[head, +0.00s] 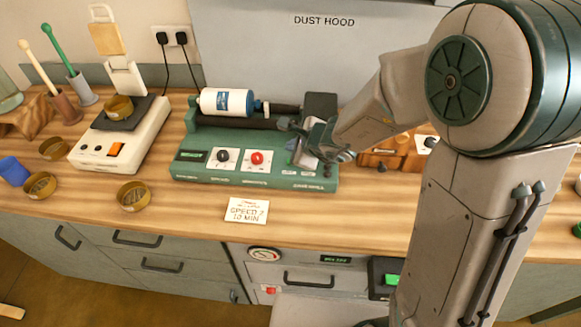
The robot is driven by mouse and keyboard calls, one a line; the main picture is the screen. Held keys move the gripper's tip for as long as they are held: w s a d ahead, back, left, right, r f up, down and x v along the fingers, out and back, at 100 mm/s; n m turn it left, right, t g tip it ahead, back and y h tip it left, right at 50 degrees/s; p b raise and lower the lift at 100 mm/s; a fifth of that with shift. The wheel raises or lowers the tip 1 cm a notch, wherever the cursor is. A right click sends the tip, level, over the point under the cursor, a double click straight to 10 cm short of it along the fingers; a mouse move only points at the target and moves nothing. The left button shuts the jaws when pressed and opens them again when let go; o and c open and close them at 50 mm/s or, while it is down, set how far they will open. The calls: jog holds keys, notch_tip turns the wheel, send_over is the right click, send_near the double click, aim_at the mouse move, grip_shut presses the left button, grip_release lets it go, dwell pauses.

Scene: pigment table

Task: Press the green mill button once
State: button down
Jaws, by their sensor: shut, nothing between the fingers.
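The mill (190,168) is a green machine on the wooden worktop, with a white jar lying on its rollers. Its front panel shows a black knob (222,157) and a red button (257,158). My gripper (298,152) is over the right part of this panel, to the right of the red button. It is shut and empty. No green button shows on the mill; the panel behind my gripper is hidden. I cannot tell whether the fingertips touch the panel.
A note card (247,210) lies in front of the mill. A balance (95,150) and several small brown bowls stand to the left. A wooden rack (400,160) stands right of the mill.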

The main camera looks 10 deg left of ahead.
jog(key=shift+f+b, duration=0.95)
jog(key=shift+f, duration=0.25)
jog(key=shift+f, duration=0.15)
dwell(1.1)
jog(key=shift+f+b, duration=0.3)
jog(key=shift+b, duration=0.4)
